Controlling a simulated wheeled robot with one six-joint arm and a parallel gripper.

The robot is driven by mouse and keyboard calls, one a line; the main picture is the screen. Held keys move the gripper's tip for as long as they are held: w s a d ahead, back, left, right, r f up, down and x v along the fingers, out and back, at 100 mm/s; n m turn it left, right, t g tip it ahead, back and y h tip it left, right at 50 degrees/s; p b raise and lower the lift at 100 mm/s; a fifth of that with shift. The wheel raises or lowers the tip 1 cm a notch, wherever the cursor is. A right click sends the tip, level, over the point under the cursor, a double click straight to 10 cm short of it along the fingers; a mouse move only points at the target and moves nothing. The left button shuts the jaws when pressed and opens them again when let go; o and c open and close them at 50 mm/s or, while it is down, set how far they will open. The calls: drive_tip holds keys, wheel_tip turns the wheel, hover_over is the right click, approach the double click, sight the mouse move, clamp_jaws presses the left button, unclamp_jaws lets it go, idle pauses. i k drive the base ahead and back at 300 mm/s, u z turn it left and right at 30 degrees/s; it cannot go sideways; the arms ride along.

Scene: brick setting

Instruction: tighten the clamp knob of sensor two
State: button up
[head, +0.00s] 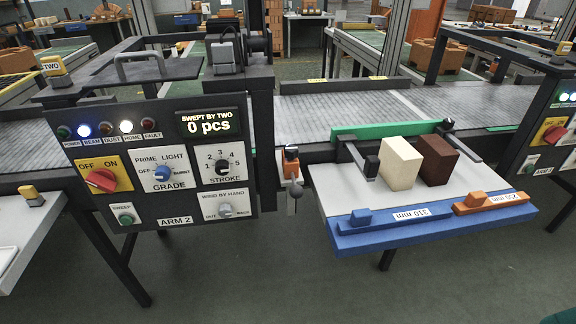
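A yellow-and-black block with a "TWO" label (54,66) sits at the upper left of the "ARM 2" control panel (150,200). A small black-and-orange unit (291,156) is mounted at the belt's near edge, right of the panel. Below it are a pale plate and a small dark round knob (297,192) on a thin stem. No label shows on this unit, and I cannot tell whether its knob is loose or tight. My gripper is not in view.
The panel display (208,123) reads "SWEPT BY TWO 0 pcs"; the beam and home lamps are lit. A blue-edged tray (345,203) at right holds a cream brick (399,164), a brown brick (437,160) and labelled gauge bars. Open floor lies in front.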

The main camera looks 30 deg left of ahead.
sight(290, 152)
drive_tip(key=k, duration=0.6)
drive_tip(key=u, duration=0.25)
drive_tip(key=i, duration=1.1)
drive_tip(key=u, duration=0.5)
